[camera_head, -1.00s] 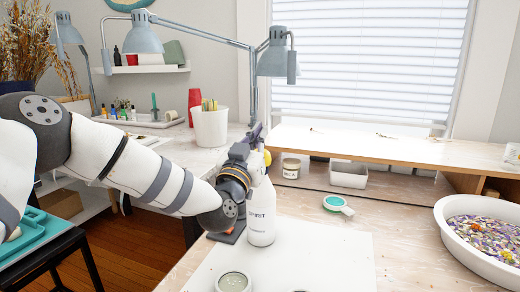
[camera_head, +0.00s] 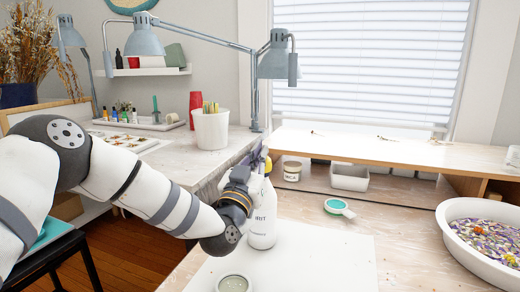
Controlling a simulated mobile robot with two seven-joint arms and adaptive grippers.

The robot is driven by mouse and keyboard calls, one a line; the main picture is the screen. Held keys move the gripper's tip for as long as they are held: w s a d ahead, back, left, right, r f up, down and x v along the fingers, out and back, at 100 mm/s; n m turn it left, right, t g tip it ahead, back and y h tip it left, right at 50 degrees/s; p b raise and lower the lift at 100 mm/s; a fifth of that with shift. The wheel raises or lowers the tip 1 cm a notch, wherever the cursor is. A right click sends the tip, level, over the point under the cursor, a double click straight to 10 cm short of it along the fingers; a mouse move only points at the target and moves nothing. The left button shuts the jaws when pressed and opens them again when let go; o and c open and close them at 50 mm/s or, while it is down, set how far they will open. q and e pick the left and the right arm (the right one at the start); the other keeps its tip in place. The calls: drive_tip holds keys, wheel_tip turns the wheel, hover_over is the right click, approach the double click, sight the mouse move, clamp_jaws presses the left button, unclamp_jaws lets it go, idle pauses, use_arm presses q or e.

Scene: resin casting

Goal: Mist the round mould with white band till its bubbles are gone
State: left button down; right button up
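A round mould (camera_head: 233,284) with a pale rim and grey-green fill lies at the bottom edge, partly cut off. Whether it has bubbles is too small to tell. A white bottle (camera_head: 263,226) with dark lettering stands upright on the white mat (camera_head: 325,262), behind and right of the mould. My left gripper (camera_head: 258,167) is at the bottle's upper part, reaching in from the left. It overlaps the bottle's neck and head and partly hides them. Its fingers are too small and covered to show whether they are closed on it. My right gripper is out of view.
A green-topped round item with a handle (camera_head: 337,207) lies right of the bottle. A labelled jar (camera_head: 292,171) and a small pale tray (camera_head: 350,177) stand behind. A white bowl of petals (camera_head: 447,228) is at the right. The mat's right half is clear.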

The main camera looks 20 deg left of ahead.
use_arm(q)
drive_tip(key=shift+f, duration=0.8)
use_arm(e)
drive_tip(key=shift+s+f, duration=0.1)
use_arm(q)
wheel_tip(320, 180, up, 7)
drive_tip(key=shift+s+f+p, duration=0.1)
drive_tip(key=shift+f+p, duration=0.05)
drive_tip(key=shift+p, duration=0.95)
drive_tip(key=f+v, duration=0.1)
drive_tip(key=v, duration=0.9)
drive_tip(key=shift+p, duration=0.35)
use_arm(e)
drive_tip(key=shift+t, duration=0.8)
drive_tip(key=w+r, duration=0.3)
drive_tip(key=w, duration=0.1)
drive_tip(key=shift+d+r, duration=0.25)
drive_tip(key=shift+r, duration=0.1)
